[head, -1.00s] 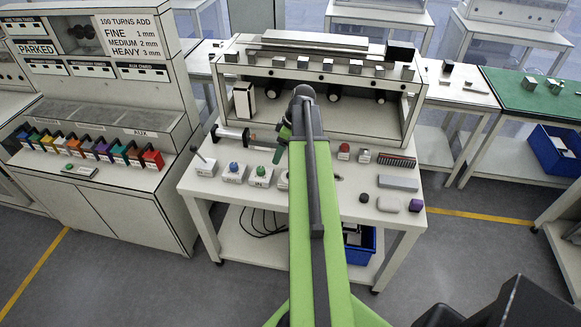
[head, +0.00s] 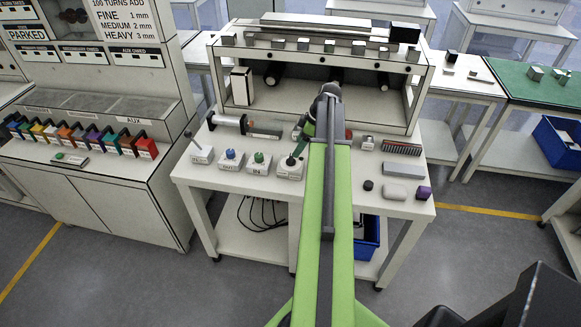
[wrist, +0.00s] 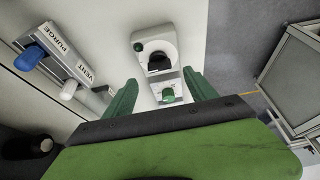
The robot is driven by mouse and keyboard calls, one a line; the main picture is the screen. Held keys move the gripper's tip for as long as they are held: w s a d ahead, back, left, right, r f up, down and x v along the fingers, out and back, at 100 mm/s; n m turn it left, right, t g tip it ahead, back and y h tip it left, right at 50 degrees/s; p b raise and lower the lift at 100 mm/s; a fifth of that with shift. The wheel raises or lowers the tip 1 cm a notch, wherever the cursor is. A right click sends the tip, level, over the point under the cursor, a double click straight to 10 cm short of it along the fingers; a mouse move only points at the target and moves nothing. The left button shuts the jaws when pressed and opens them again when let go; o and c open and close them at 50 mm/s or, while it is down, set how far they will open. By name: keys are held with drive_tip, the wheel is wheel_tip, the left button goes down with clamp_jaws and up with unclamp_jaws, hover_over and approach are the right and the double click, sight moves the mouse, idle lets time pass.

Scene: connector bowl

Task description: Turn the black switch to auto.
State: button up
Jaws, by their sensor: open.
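The black switch (head: 291,161) is a round black knob on a small white box (head: 288,172), at the right end of a row of control boxes on the white table. In the wrist view the black knob (wrist: 160,63) sits on its white base (wrist: 140,46), beyond and between my fingertips. My gripper (head: 299,146) has dark green fingers and hangs close to the switch in the head view. In the wrist view my gripper (wrist: 160,77) is open, with nothing between its fingers. Its height above the knob is unclear. Any marking for auto is too small to read.
A shelf unit (head: 240,55) stands behind. In the wrist view, blue (wrist: 28,57) and white (wrist: 69,89) handles lie left, near PURGE and VENT labels.

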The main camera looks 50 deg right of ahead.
sight(291, 157)
drive_tip(key=b+x, duration=0.4)
drive_tip(key=x, duration=0.2)
drive_tip(key=shift+w+a+f, duration=0.1)
drive_tip(key=shift+f, duration=0.2)
